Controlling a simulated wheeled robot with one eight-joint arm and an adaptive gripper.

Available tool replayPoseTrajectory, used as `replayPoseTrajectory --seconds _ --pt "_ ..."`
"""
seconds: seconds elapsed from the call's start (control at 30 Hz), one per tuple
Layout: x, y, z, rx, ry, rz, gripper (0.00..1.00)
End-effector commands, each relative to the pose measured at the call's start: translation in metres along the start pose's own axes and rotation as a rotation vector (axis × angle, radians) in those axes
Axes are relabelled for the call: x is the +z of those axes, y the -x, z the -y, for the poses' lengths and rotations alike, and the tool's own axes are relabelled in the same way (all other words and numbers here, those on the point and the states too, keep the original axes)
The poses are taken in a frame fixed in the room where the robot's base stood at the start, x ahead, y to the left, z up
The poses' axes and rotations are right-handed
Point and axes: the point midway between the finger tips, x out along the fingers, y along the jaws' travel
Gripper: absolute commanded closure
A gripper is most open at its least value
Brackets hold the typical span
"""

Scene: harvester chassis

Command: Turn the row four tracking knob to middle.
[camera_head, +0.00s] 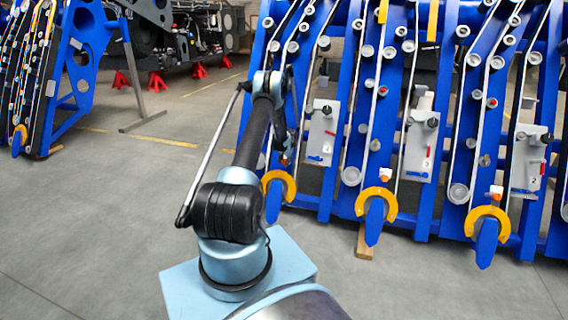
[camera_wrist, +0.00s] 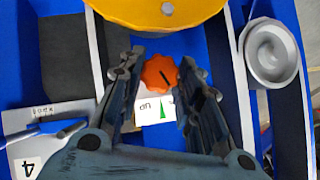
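The orange knob (camera_wrist: 160,73) shows in the wrist view on the blue frame, with a short dark mark on its face. A white label (camera_wrist: 155,108) with upside-down lettering and a green pointer lies just below it. My gripper (camera_wrist: 159,64) is open, with one finger on each side of the knob; I cannot tell whether either finger touches it. A white plate (camera_wrist: 38,140) marked 4 is at lower left.
A yellow curved piece (camera_wrist: 160,8) sits just above the knob, close to the fingertips. A grey roller (camera_wrist: 270,53) is at right. In the head view, other blue rows with orange knobs (camera_head: 385,174) stand to the right. The grey floor (camera_head: 90,230) at left is clear.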

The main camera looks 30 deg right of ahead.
Motion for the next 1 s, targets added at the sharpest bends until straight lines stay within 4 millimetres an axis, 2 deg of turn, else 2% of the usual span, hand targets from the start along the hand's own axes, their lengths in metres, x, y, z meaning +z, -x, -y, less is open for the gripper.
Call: replayPoseTrajectory --seconds 0.17,0.6,1.0 --pt "-0.0002 -0.0003 -0.0001 -0.021 -0.027 -0.001 0.92" --pt "0.0009 -0.0013 -0.0051 -0.250 -0.339 -0.001 0.92" --pt "0.0014 -0.0012 -0.0045 -0.273 -0.371 0.001 0.92"
